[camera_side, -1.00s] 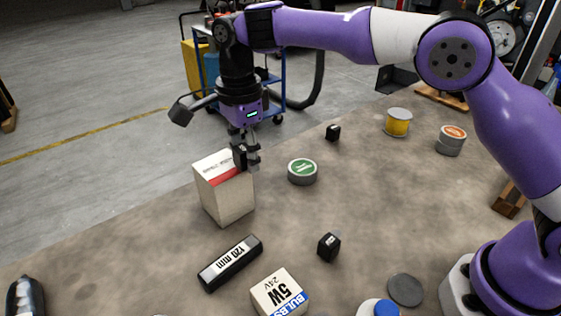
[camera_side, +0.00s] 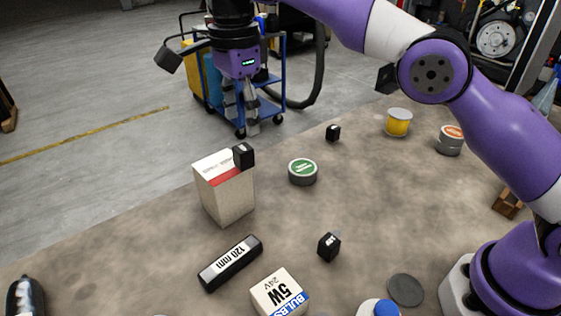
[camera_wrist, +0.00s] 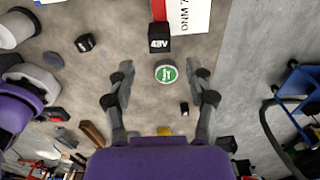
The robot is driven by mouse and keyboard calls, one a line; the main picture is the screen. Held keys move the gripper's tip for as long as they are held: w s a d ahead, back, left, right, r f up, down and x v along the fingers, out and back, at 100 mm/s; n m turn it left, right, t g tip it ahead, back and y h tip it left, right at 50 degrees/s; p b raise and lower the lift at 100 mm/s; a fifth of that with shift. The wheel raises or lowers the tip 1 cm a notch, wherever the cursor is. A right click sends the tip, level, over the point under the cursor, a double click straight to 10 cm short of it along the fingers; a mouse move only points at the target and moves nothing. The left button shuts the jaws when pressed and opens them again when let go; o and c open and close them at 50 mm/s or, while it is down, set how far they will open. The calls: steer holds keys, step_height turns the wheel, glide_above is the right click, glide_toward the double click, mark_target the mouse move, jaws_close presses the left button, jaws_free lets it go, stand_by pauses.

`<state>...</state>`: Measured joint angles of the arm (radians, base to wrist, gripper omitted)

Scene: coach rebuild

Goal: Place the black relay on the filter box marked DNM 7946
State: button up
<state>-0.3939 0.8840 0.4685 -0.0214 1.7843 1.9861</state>
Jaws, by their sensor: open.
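The filter box (camera_side: 226,195) is a tall white carton with a red band on top; its top also shows in the wrist view (camera_wrist: 190,17), where the print reads "DNM 7" before it is cut off by the frame edge. A black relay (camera_side: 243,156) stands upright on the box top, at the right-hand corner by the red band. In the wrist view this relay (camera_wrist: 159,44) reads "48V". My gripper (camera_side: 241,118) is open and empty, above the box and clear of the relay; its spread fingers show in the wrist view (camera_wrist: 159,80).
Two other small black blocks stand on the table, one near the front (camera_side: 329,247) and one at the back (camera_side: 333,133). A green-topped tin (camera_side: 302,172) is right of the box. A black 120 mm bar (camera_side: 231,263) and a bulbs box (camera_side: 279,294) lie in front.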

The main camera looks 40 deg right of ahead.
steer(key=shift+d+r, duration=0.1)
steer(key=shift+r, duration=0.15)
steer(key=s+d+r+n+t, duration=0.3)
steer(key=s+d+r+n, duration=0.3)
steer(key=d+n, duration=0.25)
steer(key=s+d+f+n+t, duration=0.1)
steer(key=s+d+f+n, duration=0.3)
steer(key=s, duration=0.3)
steer(key=s+d+f+n+t, duration=0.1)
steer(key=s+d+f+n, duration=0.3)
steer(key=s+n, duration=0.1)
steer(key=shift+s+t, duration=0.3)
steer(key=shift+s, duration=0.55)
steer(key=shift+f+n, duration=0.1)
steer(key=shift+n, duration=0.15)
steer(key=shift+o, duration=0.5)
steer(key=shift+w+a, duration=0.1)
